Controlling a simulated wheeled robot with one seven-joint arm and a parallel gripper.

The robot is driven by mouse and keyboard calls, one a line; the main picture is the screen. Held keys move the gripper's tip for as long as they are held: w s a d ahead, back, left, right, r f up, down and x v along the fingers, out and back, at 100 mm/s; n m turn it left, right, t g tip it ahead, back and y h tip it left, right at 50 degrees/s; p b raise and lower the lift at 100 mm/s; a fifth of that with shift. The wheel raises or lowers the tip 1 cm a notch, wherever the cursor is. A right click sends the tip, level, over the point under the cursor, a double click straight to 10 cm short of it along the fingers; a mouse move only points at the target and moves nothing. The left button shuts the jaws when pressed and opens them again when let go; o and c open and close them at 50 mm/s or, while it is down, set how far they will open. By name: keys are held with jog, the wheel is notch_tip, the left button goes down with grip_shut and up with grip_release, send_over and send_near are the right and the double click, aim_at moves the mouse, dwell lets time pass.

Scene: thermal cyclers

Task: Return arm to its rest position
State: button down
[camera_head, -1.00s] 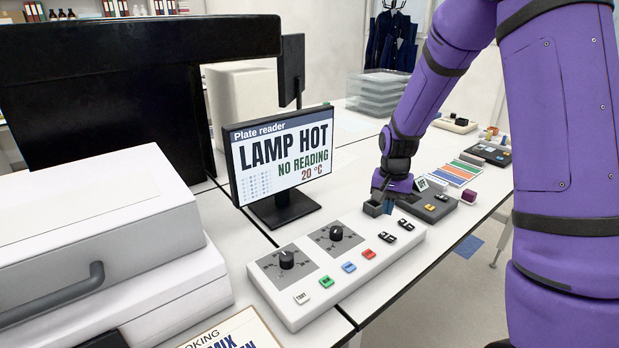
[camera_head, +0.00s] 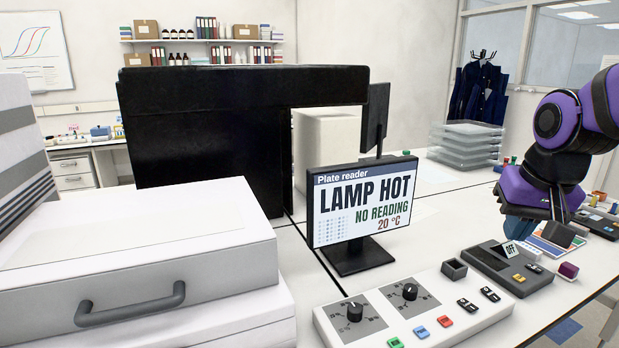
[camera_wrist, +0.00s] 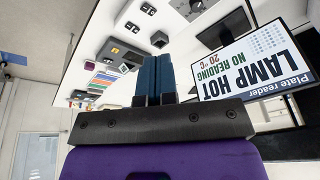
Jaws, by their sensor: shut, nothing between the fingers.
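My purple arm comes in from the right edge in the head view. My gripper (camera_head: 520,228) hangs above the bench near the dark box with the OFF sign (camera_head: 493,263), apart from it as far as I can tell. In the wrist view my gripper (camera_wrist: 152,62) shows two dark blue fingers pressed together, with nothing between them. The arm is bent, with its wrist at the right side of the head view. Its upper links are cut off by the picture edge.
The plate reader monitor (camera_head: 360,209) reads "LAMP HOT, NO READING, 20 °C". A white control panel (camera_head: 455,318) with two knobs stands in front. A white instrument (camera_head: 130,240) fills the left. Clear stacked trays (camera_head: 467,144) stand behind. A magenta block (camera_head: 568,270) lies right.

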jog(key=s+a+r+n+t, duration=0.1)
jog(key=s+r, duration=0.3)
jog(key=s, duration=0.8)
jog(key=shift+s+a+n+t, duration=0.25)
jog(key=shift+a+n+t, duration=0.2)
jog(key=shift+n, duration=0.45)
